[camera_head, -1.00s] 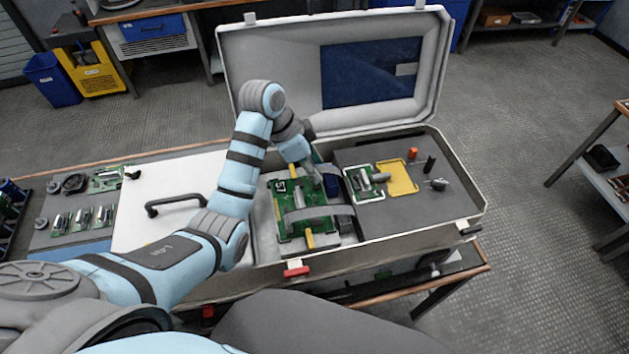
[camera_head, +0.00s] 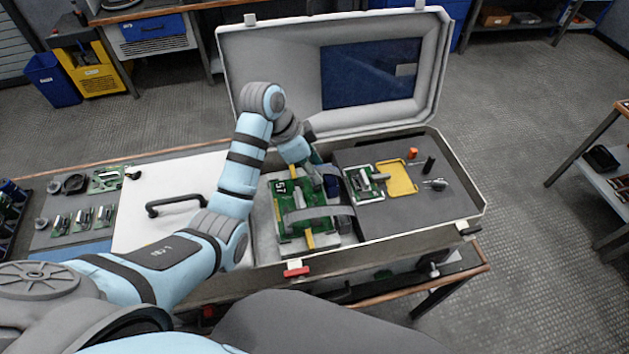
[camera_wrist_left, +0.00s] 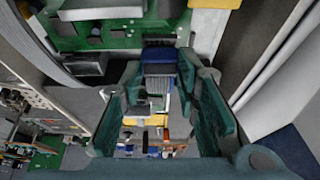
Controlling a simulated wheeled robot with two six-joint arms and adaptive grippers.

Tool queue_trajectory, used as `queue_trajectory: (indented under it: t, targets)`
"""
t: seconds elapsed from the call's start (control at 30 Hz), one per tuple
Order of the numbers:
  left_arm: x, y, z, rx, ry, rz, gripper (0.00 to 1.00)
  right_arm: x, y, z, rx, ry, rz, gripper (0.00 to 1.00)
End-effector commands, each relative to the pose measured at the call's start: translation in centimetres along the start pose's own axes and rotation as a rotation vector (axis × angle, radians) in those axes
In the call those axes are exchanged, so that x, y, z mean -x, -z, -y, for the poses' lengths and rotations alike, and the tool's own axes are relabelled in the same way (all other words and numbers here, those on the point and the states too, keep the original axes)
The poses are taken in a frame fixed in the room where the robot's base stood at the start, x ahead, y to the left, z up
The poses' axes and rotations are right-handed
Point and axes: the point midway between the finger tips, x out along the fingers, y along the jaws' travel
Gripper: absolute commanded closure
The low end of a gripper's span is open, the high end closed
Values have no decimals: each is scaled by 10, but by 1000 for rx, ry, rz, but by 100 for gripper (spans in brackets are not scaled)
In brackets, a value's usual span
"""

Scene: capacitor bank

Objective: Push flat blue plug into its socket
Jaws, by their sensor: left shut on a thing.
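The flat blue plug (camera_wrist_left: 160,56) shows in the left wrist view between the fingertips, with a grey ribbon-like part behind it. My left gripper (camera_wrist_left: 160,64) is shut on it. In the head view the left gripper (camera_head: 322,174) is low over the open case, at the right edge of the large green board (camera_head: 288,238). A dark blue piece (camera_head: 332,186) shows just below the fingers there. The socket cannot be made out clearly, and I cannot tell whether the plug touches it. My right gripper is not in view.
The open case (camera_head: 470,212) has its lid raised behind the arm. A smaller green board (camera_head: 362,184) and a yellow frame (camera_head: 402,178) lie to the right. A grey band crosses the large board. A black handle (camera_head: 175,204) stands on the white panel at left.

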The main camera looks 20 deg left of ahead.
Motion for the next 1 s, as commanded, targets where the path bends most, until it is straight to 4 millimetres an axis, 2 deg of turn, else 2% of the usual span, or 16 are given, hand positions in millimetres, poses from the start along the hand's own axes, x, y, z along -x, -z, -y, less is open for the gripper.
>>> queue_trajectory:
  t: [0.83, 0.87, 1.0]
  targets:
    - [-12, -5, 0, 1, -1, 0, 98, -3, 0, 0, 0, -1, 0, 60]
    - [-12, -5, 0, 1, -1, 0, 70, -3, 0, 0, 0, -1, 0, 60]
    - [-12, -5, 0, 1, -1, 0, 48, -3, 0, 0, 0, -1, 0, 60]
